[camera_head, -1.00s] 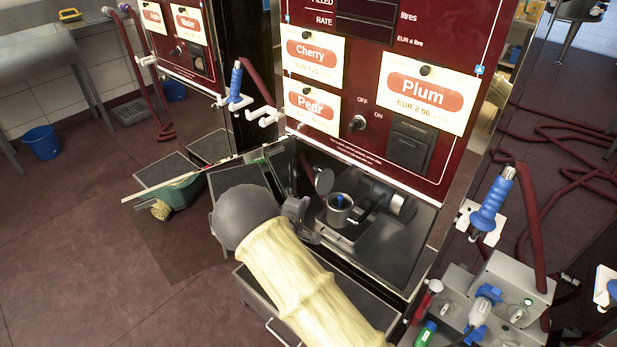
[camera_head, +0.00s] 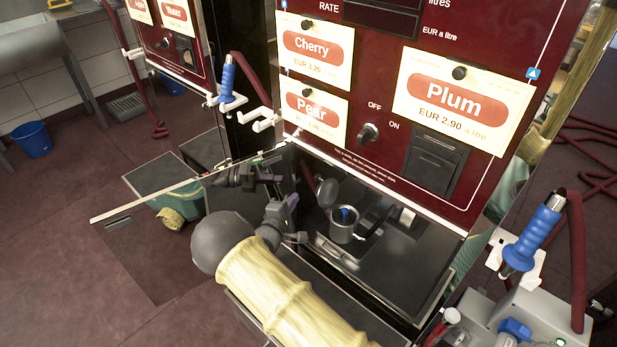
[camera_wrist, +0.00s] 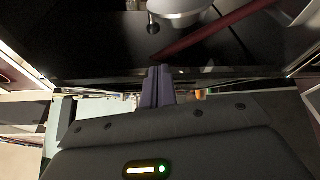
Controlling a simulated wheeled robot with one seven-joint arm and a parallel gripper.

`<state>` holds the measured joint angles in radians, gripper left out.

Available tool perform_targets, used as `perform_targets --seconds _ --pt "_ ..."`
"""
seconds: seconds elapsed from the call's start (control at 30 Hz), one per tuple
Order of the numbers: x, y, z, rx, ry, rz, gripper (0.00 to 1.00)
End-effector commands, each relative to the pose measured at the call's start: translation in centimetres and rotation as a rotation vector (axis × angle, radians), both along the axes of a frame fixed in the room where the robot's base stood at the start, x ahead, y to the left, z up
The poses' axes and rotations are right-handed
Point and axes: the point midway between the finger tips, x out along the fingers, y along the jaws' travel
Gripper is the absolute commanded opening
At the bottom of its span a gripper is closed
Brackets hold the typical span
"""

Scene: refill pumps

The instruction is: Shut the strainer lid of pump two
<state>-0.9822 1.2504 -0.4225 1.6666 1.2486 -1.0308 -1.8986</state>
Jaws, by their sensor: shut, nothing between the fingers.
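The strainer cup (camera_head: 344,226) is a small grey metal pot in the open lower bay of the pump with the Cherry, Pear and Plum cards. Something blue shows inside it. Its round grey lid (camera_head: 327,192) stands raised above the cup's back left rim, so the strainer is open. I see no pump number. My gripper (camera_head: 291,201) is shut and empty, left of the lid and cup and apart from them. In the wrist view my purple-grey fingers (camera_wrist: 157,86) are together, and a pale round part (camera_wrist: 182,12) shows at the top; I cannot tell which part it is.
A long door or panel edge (camera_head: 140,203) juts out left of the bay. A grey cylindrical fitting (camera_head: 404,219) lies right of the cup. A blue-handled nozzle (camera_head: 533,237) hangs at right, another (camera_head: 227,78) at left. The floor at left is mostly clear.

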Motion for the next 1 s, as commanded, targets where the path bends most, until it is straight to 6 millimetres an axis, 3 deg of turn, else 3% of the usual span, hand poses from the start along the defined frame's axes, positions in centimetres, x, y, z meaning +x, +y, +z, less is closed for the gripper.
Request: perform_targets --seconds 0.47,1.0 --pt "1.2 -1.4 -0.2 0.001 0.000 -0.018 0.00" --pt "8.8 -3.7 -0.9 0.001 -0.001 -0.011 0.00"
